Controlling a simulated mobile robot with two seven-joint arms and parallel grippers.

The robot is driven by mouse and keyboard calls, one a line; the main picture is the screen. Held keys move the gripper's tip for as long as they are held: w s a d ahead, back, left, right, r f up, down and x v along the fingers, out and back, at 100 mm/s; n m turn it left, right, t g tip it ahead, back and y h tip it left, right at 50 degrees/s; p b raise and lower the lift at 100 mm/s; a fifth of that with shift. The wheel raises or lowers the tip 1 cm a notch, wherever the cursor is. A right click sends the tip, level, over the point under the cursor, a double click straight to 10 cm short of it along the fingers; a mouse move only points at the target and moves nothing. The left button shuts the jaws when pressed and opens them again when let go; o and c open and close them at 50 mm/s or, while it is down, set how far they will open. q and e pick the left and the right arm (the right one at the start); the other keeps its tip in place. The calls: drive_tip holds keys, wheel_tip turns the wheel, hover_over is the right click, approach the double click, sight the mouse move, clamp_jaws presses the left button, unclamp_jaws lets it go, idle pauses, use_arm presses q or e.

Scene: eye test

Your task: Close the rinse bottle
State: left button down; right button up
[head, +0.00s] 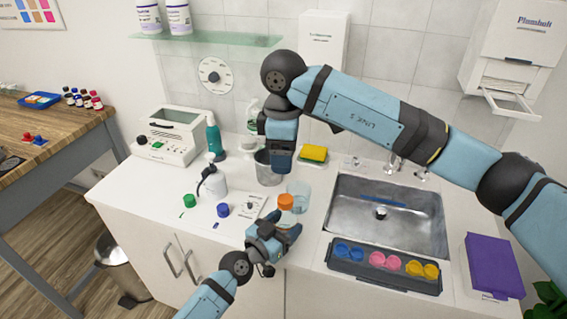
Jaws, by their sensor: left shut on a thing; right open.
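My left gripper (275,236) is shut on a small pale bottle (287,217) with an orange top (286,201) at the counter's front edge. The fingers hide its lower part. I cannot tell whether the orange top is fully seated, or whether this is the rinse bottle. A white bottle with a dark spout top (214,183) stands further left. My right gripper (281,168) is open, pointing down above and behind the orange top, near a grey beaker (267,176).
A clear glass (301,190) stands just behind the orange top. The sink (385,215) is to the right, with a dark tray (350,264) of coloured cups in front. A yellow sponge (314,153) and a teal pump bottle (215,139) stand behind.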

use_arm(q)
drive_tip(key=shift+c, duration=0.9)
unclamp_jaws()
drive_tip(key=b+v, duration=0.1)
drive_tip(key=v, duration=1.2)
drive_tip(key=shift+s+a, duration=0.25)
drive_tip(key=shift+s, duration=0.1)
drive_tip(key=shift+s, duration=0.1)
